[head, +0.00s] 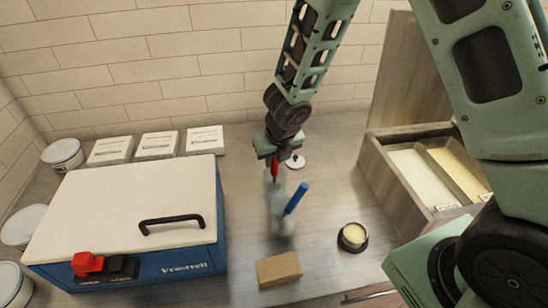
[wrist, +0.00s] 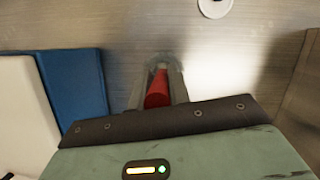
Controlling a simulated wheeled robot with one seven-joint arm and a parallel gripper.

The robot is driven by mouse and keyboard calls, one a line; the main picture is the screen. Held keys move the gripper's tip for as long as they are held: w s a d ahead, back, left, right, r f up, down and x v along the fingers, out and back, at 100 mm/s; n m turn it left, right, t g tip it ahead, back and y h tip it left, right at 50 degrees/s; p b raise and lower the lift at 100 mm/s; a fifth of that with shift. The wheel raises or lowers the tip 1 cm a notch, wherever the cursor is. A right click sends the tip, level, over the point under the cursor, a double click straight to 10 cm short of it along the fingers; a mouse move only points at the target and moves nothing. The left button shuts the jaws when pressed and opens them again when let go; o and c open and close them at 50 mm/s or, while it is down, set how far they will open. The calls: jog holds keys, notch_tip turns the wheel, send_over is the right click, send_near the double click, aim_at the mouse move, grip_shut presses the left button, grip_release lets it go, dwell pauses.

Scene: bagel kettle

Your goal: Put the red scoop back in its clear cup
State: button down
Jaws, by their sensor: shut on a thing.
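My gripper (head: 274,160) points down over the counter, shut on the red scoop (head: 275,170). In the wrist view the red handle (wrist: 157,90) stands between my two fingers (wrist: 157,82). Just below in the head view is a clear cup (head: 274,190), and the lower end of the scoop is at or over it. I cannot tell how deep the scoop sits, as the clear parts blend together. A blue scoop (head: 296,198) leans in a second clear cup (head: 281,222) just in front.
A blue cooler (head: 190,255) with a white lid stands at left. A wooden bin box (head: 400,185) stands at right. A cardboard block (head: 278,269), a small round dish (head: 353,237) and a white disc (head: 295,162) lie on the counter. White boxes (head: 157,145) line the back.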

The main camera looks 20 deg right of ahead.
jog(key=c, duration=1.2)
grip_release()
jog(key=shift+c, duration=0.2)
